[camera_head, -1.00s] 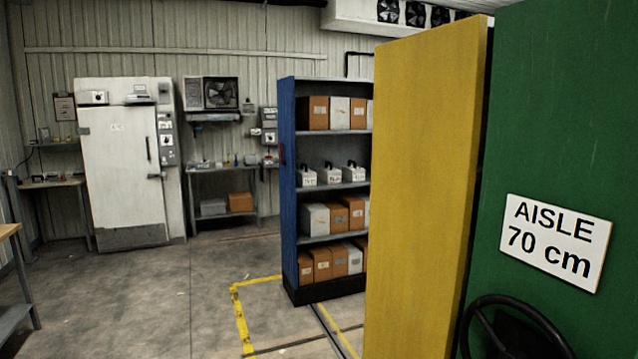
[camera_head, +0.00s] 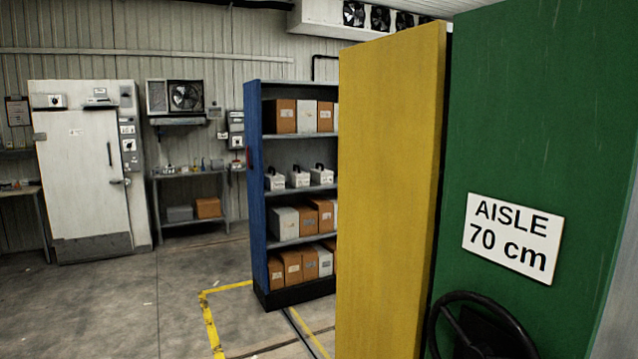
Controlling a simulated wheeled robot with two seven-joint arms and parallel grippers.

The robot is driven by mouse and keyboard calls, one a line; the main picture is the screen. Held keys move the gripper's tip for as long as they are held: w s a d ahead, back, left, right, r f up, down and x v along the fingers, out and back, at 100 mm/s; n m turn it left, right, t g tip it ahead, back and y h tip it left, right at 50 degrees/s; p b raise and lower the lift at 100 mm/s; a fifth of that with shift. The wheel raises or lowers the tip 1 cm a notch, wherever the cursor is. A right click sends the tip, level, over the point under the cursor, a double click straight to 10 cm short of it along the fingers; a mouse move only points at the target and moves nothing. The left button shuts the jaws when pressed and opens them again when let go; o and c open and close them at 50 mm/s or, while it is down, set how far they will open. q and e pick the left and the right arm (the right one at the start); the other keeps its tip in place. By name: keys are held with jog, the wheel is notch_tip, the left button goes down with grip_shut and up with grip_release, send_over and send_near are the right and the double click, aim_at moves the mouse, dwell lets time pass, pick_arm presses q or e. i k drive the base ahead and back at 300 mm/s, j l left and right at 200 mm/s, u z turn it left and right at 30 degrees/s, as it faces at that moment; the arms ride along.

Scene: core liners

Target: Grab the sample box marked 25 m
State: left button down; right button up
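Several small white boxes with dark handles stand in a row on the second shelf of the blue shelving unit (camera_head: 257,200). The left white box (camera_head: 275,182), the middle white box (camera_head: 299,179) and the right white box (camera_head: 321,176) each carry a front label. The labels are too small to read, so I cannot tell which is marked 25 m. The yellow shelf end may hide more of that shelf. Neither of my grippers is in view.
A yellow shelf end (camera_head: 390,200) and a green panel (camera_head: 545,110) with an "AISLE 70 cm" sign (camera_head: 512,237) and black handwheel (camera_head: 480,325) stand close on the right. Floor rails (camera_head: 305,332) run before the blue unit. The grey floor (camera_head: 120,305) at left is open.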

aim_at(298, 178)
jog(key=i+j+u, duration=0.2)
jog(key=i, duration=0.25)
jog(key=i+j+u, duration=0.25)
jog(key=i, duration=0.25)
jog(key=i+j+u, duration=0.2)
jog(key=i, duration=0.3)
jog(key=i+z, duration=0.15)
jog(key=i, duration=0.85)
jog(key=i+z, duration=0.15)
jog(key=i, duration=0.9)
jog(key=i+z, duration=0.25)
jog(key=i, duration=0.95)
jog(key=i+l+u, duration=0.1)
jog(key=i+l, duration=0.15)
jog(key=i+l+u, duration=0.1)
jog(key=l, duration=0.3)
jog(key=i+l+u, duration=0.1)
jog(key=i+l, duration=0.2)
jog(key=i+l+u, duration=0.1)
jog(key=l, duration=0.35)
jog(key=i, duration=0.1)
